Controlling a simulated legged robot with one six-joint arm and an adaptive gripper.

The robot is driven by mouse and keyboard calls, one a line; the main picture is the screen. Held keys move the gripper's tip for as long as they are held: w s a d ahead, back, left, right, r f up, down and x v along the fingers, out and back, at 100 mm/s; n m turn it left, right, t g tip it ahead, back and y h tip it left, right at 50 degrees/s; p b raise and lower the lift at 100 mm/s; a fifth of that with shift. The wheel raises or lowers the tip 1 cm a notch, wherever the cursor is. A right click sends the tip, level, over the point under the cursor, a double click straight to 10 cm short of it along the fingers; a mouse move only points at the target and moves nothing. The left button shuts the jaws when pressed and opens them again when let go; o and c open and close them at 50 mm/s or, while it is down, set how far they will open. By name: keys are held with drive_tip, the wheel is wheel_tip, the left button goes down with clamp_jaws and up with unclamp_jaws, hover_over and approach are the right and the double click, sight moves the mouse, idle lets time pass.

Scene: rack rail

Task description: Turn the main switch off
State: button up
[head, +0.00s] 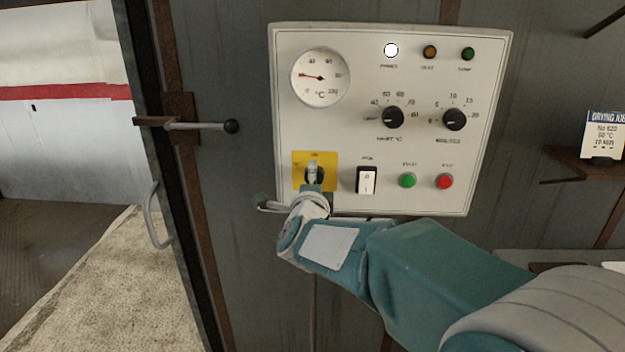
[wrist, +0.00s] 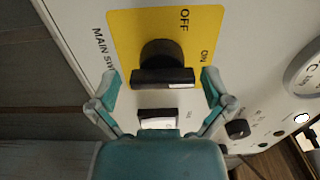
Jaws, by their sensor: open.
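The main switch is a black rotary knob with a bar handle (wrist: 163,78) on a yellow plate (wrist: 128,28) marked OFF and ON. The bar's light-marked end points to the right in the wrist view, toward the ON side. In the head view the yellow plate (head: 328,158) is at the panel's lower left, and my arm partly hides the knob. My gripper (wrist: 160,84) is open, its two fingers on either side of the bar, with gaps visible at both ends. I cannot tell whether either finger touches it. The gripper (head: 313,174) also shows in the head view.
The control panel (head: 400,75) has a lit white power lamp (head: 391,50), a dial gauge (head: 320,77), two black knobs, a white rocker switch (head: 367,181) close right of the main switch, and green and red buttons. A door handle (head: 205,126) sticks out at the left.

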drive_tip(key=shift+w+d, duration=0.1)
drive_tip(key=shift+w, duration=0.4)
drive_tip(key=shift+s, duration=0.1)
drive_tip(key=c, duration=1)
